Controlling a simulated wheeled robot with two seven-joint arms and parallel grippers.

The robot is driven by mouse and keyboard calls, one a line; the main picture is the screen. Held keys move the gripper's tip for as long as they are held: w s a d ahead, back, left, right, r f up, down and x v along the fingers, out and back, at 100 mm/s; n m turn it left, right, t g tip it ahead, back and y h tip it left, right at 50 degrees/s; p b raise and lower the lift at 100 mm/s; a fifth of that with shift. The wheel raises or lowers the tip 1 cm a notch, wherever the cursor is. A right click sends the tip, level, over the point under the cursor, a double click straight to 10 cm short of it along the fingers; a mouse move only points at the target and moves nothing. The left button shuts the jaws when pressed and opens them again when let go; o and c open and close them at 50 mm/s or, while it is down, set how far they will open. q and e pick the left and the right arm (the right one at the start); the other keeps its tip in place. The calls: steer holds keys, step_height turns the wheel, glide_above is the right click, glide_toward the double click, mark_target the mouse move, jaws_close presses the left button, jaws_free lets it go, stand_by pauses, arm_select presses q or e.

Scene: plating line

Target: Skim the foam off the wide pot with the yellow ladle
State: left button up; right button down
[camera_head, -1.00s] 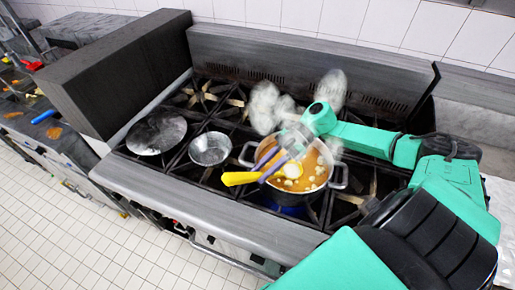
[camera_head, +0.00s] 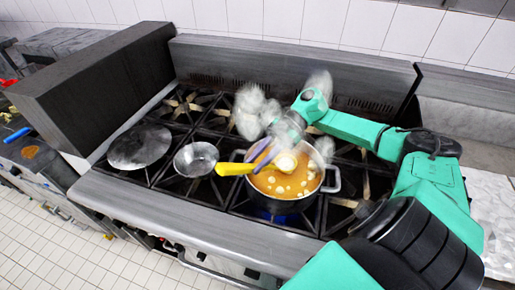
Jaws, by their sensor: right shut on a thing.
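The wide pot (camera_head: 288,205) stands on the stove over a blue flame, holding orange-brown broth with several pale foam blobs (camera_head: 282,188). My right gripper (camera_head: 262,157) reaches over the pot from the right and is shut on the yellow ladle (camera_head: 232,169). The yellow handle end sticks out past the pot's left rim. The ladle's bowl (camera_head: 286,163) is over the back half of the broth; I cannot tell if it touches the surface. Steam and the gripper partly cover the back rim. My left gripper is not in view.
A small metal bowl (camera_head: 196,158) sits on the grates just left of the pot, close to the ladle's handle end. A flat round pan (camera_head: 140,147) lies further left. White steam (camera_head: 250,110) rises behind the pot. A dark block (camera_head: 95,85) borders the stove's left.

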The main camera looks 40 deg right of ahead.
step_height(320, 180, up, 4)
steer(key=p, duration=0.3)
steer(key=shift+r, duration=0.35)
step_height(320, 180, up, 2)
steer(key=shift+r, duration=0.1)
step_height(320, 180, up, 2)
steer(key=shift+r, duration=0.2)
